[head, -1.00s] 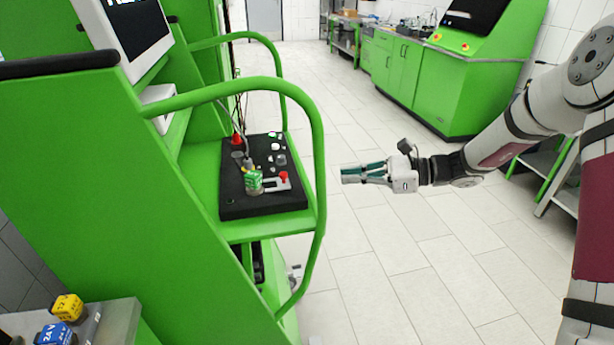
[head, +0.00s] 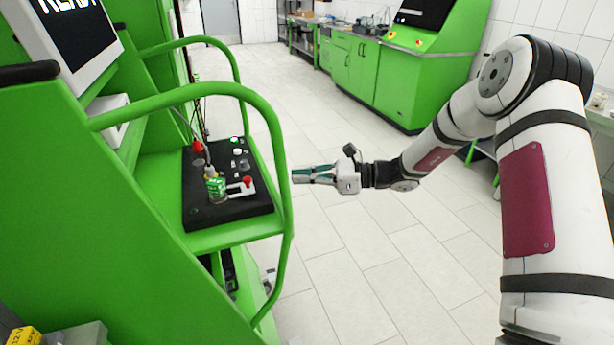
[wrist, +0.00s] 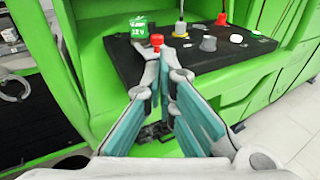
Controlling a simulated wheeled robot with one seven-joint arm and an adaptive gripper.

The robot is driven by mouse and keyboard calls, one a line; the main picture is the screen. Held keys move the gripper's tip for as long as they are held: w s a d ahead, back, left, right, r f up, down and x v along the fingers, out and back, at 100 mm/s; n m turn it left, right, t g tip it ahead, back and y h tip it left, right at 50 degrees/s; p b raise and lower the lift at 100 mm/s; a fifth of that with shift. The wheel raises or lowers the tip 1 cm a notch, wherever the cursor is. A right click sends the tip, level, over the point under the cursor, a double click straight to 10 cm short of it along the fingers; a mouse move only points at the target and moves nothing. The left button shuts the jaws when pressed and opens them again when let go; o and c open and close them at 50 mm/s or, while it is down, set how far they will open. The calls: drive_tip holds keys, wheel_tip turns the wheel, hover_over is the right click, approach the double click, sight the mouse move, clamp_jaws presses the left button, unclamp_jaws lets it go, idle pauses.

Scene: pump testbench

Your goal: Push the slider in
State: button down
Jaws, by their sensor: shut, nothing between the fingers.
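The slider is most likely the red knob (head: 247,181) on a light grey plate (head: 236,190) at the near edge of the black panel (head: 228,210). The red knob also shows in the wrist view (wrist: 157,40), just past my fingertips and slightly left. My gripper (head: 293,176) is shut and empty, apart from the panel. In the head view it appears just right of the green handrail. In the wrist view my gripper (wrist: 165,58) points at the panel's near edge, and its fingers partly hide the area under the red knob.
A red connector (head: 197,147) and several buttons sit farther back. The curved green handrail (head: 284,200) borders the bench's right side. A monitor (head: 75,40) stands upper left. The tiled floor (head: 370,255) is open on the right.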

sight(253, 191)
drive_tip(key=p+x, duration=0.1)
drive_tip(key=x, duration=0.8)
drive_tip(key=shift+a, duration=0.4)
drive_tip(key=shift+s+a, duration=0.25)
drive_tip(key=shift+a, duration=0.65)
drive_tip(key=shift+s+a, duration=0.2)
drive_tip(key=shift+a, duration=0.7)
drive_tip(key=shift+d, duration=0.1)
drive_tip(key=shift+d+p, duration=0.3)
drive_tip(key=shift+d, duration=0.05)
drive_tip(key=v, duration=1.3)
drive_tip(key=shift+b, duration=0.45)
